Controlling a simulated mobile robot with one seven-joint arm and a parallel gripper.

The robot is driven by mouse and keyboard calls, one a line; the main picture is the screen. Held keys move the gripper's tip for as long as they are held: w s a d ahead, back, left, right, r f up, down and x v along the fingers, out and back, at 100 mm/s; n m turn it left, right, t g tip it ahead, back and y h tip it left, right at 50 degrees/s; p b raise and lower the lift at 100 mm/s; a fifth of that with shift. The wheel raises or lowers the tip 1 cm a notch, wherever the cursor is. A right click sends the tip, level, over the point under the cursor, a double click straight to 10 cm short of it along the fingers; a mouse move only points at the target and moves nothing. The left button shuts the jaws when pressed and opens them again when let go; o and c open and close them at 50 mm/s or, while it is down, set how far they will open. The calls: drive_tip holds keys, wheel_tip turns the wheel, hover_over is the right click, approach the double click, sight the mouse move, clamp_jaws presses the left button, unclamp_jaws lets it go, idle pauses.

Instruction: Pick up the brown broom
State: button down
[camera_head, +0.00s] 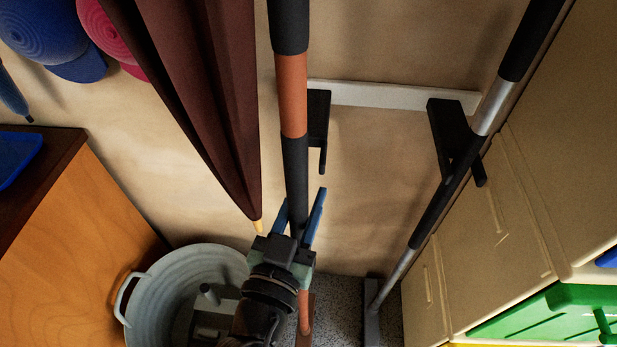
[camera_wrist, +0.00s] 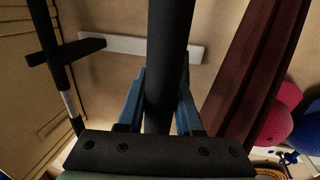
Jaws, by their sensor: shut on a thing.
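The brown broom (camera_head: 292,95) stands nearly upright at the middle of the head view, its handle banded in black and orange-brown. My gripper (camera_head: 301,208) is shut on a dark part of the handle, with a blue finger on each side. In the wrist view the black handle (camera_wrist: 168,60) passes between the blue fingers of my gripper (camera_wrist: 160,98). The handle stands in front of or beside a black wall hook (camera_head: 319,125); whether they touch is unclear. The broom's lower end is mostly hidden behind my gripper and arm.
A closed dark red umbrella (camera_head: 205,85) hangs close to the left. A grey-and-black pole (camera_head: 490,105) leans by a second hook (camera_head: 448,130) at right. A grey tub (camera_head: 150,305) and wooden cabinet (camera_head: 80,240) stand left, beige drawers (camera_head: 490,215) right.

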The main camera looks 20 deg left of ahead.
drive_tip(key=s+d+b, duration=0.2)
drive_tip(key=s+b, duration=0.1)
drive_tip(key=s, duration=0.6)
drive_tip(key=shift+d, duration=0.35)
drive_tip(key=shift+s+r, duration=0.1)
drive_tip(key=shift+r, duration=0.05)
drive_tip(key=c, duration=1.1)
unclamp_jaws()
drive_tip(key=shift+c, duration=0.2)
clamp_jaws()
